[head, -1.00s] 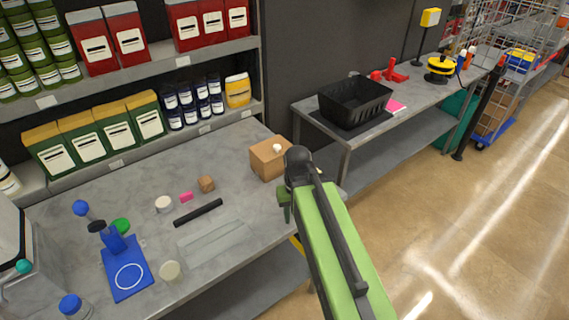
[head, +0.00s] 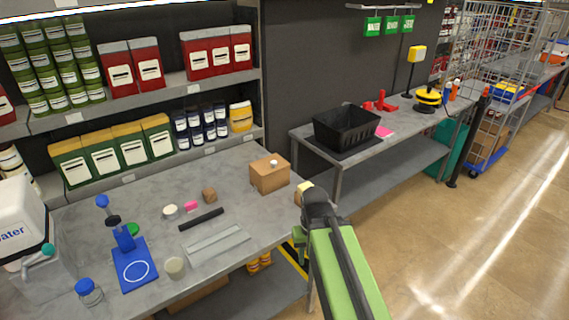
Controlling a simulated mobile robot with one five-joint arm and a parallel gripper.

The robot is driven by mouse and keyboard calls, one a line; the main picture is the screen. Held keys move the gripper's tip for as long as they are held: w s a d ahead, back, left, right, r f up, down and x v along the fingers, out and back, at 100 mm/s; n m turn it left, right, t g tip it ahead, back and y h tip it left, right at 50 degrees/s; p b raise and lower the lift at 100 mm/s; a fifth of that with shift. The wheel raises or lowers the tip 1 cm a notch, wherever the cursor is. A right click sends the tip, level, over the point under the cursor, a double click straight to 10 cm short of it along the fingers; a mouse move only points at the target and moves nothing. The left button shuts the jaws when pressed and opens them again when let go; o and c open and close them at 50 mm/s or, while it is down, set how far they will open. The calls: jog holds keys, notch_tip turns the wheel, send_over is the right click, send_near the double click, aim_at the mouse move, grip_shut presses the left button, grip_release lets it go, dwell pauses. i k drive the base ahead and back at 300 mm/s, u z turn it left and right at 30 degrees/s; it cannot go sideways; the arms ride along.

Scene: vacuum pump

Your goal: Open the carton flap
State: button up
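The carton (head: 268,177) is a small brown box on the grey workbench, near its right end. A small white knob (head: 274,163) shows on its top, which looks closed. The green and black arm is mine. Its dark end, my gripper (head: 304,192), is just right of the carton in the picture, near the bench's right edge, with a visible gap. A small pale tan patch shows at its tip; I cannot tell what it is. The fingers are too hidden and small to tell whether they are open.
Left of the carton on the bench (head: 235,268) are a black bar (head: 201,219), a clear tray (head: 219,243), a blue stand (head: 134,265) and small pieces. Shelves of tins stand behind. A second bench (head: 345,180) holds a black crate (head: 346,127). Floor at right is clear.

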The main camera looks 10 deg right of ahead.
aim_at(267, 165)
jog(key=z, duration=1.2)
jog(key=i, duration=0.9)
jog(key=u, duration=5.85)
jog(key=i, duration=0.1)
jog(key=z, duration=2.75)
jog(key=k, duration=0.45)
jog(key=z, duration=0.35)
jog(key=i, duration=0.45)
jog(key=u, duration=0.05)
